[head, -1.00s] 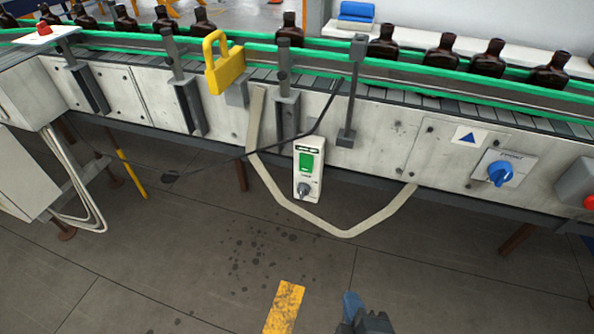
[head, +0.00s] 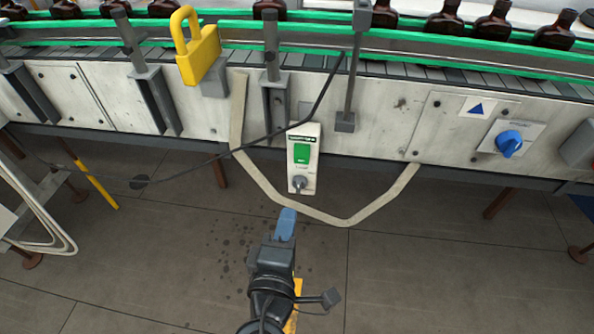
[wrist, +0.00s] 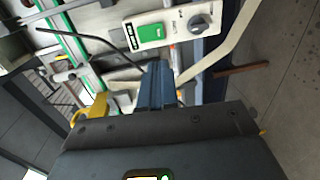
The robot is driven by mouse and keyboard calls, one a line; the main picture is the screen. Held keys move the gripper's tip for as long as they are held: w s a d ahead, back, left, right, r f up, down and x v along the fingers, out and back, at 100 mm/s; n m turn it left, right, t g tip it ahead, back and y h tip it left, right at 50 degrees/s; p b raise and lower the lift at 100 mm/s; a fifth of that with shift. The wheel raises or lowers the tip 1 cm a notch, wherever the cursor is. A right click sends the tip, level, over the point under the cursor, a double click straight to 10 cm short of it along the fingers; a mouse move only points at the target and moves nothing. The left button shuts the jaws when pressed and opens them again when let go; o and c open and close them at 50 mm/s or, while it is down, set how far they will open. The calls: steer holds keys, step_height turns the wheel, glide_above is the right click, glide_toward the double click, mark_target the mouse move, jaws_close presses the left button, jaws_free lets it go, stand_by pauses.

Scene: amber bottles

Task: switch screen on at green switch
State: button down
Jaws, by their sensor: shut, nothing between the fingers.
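A white switch box (head: 304,172) hangs on the conveyor's front panel. It carries a green switch (head: 302,153) in its upper part and a grey rotary knob (head: 299,183) below. In the wrist view the box lies sideways, with the green switch (wrist: 150,33) left of the knob (wrist: 199,22). My gripper (head: 287,212) has blue fingers, shut and empty, just below the box in the head view. The fingers (wrist: 157,65) point toward the box in the wrist view, and appear apart from it. No screen can be made out.
A yellow padlock (head: 197,50) hangs left, a blue rotary knob (head: 509,143) sits right. Amber bottles (head: 445,18) stand on the conveyor.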

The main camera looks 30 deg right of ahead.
mark_target(301, 162)
steer(key=p+x, duration=0.1)
steer(key=x, duration=1.2)
steer(key=shift+w+p, duration=0.1)
steer(key=shift+p, duration=0.25)
steer(key=shift+w+d, duration=0.3)
steer(key=shift+f, duration=0.15)
steer(key=shift+w+d+b, duration=0.15)
steer(key=shift+b, duration=0.15)
